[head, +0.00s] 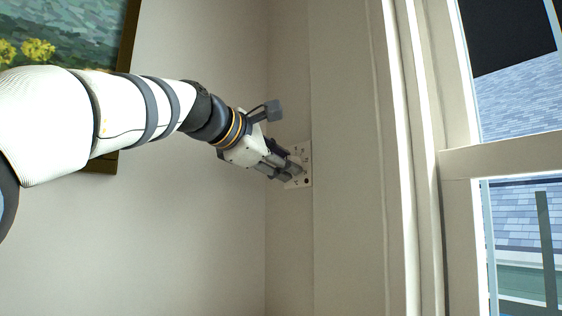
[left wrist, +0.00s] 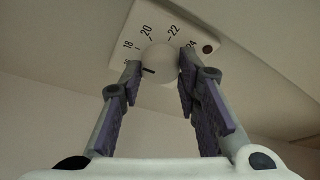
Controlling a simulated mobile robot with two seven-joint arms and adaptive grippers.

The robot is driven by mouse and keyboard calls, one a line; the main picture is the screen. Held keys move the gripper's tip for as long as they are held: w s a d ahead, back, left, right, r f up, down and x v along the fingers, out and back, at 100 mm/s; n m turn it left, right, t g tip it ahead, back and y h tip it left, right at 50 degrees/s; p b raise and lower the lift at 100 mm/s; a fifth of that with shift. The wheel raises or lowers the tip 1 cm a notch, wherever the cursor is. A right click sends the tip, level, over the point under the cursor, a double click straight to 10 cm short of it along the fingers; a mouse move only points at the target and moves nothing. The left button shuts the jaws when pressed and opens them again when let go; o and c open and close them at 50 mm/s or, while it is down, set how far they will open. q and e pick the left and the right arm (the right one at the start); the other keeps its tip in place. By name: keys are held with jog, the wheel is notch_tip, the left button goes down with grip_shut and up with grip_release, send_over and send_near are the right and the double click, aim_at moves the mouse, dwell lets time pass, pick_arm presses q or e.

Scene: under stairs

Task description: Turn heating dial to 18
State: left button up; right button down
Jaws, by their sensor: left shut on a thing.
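The heating dial is a white plate (head: 303,153) on the wall near the corner, printed with numbers. In the left wrist view the plate (left wrist: 178,20) shows 18, 20, 22 and 24. Another number at the left is mostly hidden by a finger. The round white knob (left wrist: 159,60) sits between my left fingertips. Its dark pointer mark is at its lower left, below 18, toward the hidden number. My left gripper (head: 294,171) reaches the plate, and its fingers (left wrist: 159,70) are shut on the knob. My right gripper is in neither view.
A window (head: 510,165) with a pale frame is at the right. A framed painting (head: 60,40) hangs at the upper left, partly behind my left arm. The wall (head: 190,240) below the arm is bare.

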pick_arm(q)
jog(key=shift+s+r, duration=0.1)
jog(key=shift+r, duration=0.1)
jog(key=o, duration=1.2)
jog(key=shift+d, duration=0.1)
jog(key=shift+c, duration=0.2)
jog(key=shift+f, duration=0.1)
